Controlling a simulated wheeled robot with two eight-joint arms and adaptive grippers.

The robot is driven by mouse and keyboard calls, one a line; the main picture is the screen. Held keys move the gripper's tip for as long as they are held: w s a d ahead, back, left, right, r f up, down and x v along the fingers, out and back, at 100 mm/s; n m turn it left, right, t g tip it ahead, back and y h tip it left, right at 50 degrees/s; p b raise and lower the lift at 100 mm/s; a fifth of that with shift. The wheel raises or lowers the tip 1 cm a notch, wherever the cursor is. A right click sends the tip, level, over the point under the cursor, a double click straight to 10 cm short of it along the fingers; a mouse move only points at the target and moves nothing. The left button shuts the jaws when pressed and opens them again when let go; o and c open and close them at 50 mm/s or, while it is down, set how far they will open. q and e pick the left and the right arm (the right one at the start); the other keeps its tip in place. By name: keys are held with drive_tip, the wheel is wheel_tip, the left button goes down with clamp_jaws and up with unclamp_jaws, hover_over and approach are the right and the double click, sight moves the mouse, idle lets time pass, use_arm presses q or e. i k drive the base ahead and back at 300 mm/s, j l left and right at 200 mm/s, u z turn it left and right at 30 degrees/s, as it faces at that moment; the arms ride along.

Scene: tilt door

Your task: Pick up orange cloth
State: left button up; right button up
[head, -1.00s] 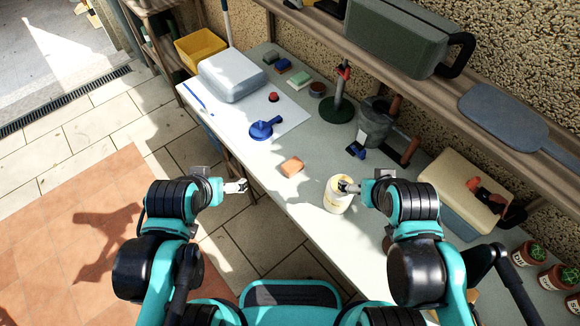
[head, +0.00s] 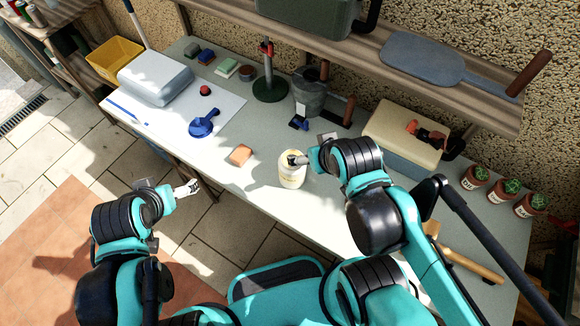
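A small orange block-shaped item (head: 240,155), which looks like the folded orange cloth, lies on the grey workbench (head: 250,200) left of a white jar (head: 292,172). My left gripper (head: 188,188) is beyond the bench's front edge, left of and nearer than the orange item, and apart from it. Its fingers are too small to show whether they are open. My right gripper (head: 297,160) is at the top of the white jar, right of the orange item. Its fingertips overlap the jar, and I cannot tell whether they grip or touch it.
A blue tool (head: 203,122), a grey lidded box (head: 155,78) and a bucket (head: 309,98) stand farther back. A beige box (head: 405,130), potted cacti (head: 505,188) and a wooden mallet (head: 465,262) are at right. The bench around the orange item is clear.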

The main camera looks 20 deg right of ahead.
sight(240, 157)
drive_tip(key=i+j+z, duration=0.2)
drive_tip(key=j+z, duration=0.15)
drive_tip(key=j, duration=0.3)
drive_tip(key=i+j+z, duration=0.1)
drive_tip(key=j+z, duration=0.25)
drive_tip(key=j, duration=0.3)
drive_tip(key=j+z, duration=0.4)
drive_tip(key=j, duration=0.25)
